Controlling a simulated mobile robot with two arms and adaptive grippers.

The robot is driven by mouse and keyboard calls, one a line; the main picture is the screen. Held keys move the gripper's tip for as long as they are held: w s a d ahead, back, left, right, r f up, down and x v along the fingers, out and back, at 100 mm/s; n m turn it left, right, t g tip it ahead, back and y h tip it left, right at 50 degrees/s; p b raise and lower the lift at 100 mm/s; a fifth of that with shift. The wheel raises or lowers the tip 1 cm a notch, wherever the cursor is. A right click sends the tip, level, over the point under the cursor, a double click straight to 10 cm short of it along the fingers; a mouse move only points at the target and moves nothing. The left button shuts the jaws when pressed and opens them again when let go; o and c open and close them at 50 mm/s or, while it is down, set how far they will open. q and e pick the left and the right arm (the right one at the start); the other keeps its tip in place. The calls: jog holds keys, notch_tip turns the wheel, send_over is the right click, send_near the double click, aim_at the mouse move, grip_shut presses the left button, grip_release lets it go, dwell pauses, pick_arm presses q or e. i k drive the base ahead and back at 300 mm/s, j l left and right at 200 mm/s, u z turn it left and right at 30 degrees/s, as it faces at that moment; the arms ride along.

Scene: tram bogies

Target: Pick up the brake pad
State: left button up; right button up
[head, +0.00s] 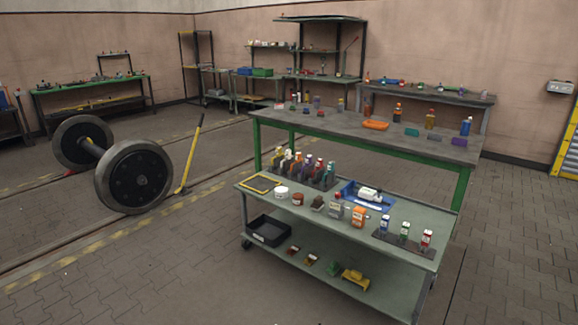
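I cannot pick out the brake pad with certainty at this size. A small dark block (317,203) lies on the top of the grey-green cart (275,209), between a red-brown jar (298,199) and a grey container with a red top (336,210). Small brown-red pieces (293,250) and a dark green piece (333,268) lie on the cart's lower shelf; what they are is too small to tell. Neither of my grippers shows in the head view.
The cart top also holds a yellow-edged tray (260,184), several bottles and a blue tray (348,192). A black bin (268,231) sits on its lower shelf. A green-legged workbench (345,122) stands behind. A wheelset (134,177) stands left. The floor in front is clear.

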aim_at(276, 161)
jog(key=i+j+u, duration=0.15)
jog(key=i+u, duration=0.3)
jog(key=i, duration=0.45)
jog(key=i+j+u, duration=0.1)
jog(key=i+u, duration=0.2)
jog(key=i, duration=0.7)
jog(key=i+l+u, duration=0.25)
jog(key=i, duration=0.8)
jog(key=i+j+z, duration=0.2)
jog(key=i+z, duration=0.15)
jog(key=i, duration=0.15)
jog(key=i+j+z, duration=0.75)
jog(key=i+j, duration=0.05)
jog(key=i, duration=0.1)
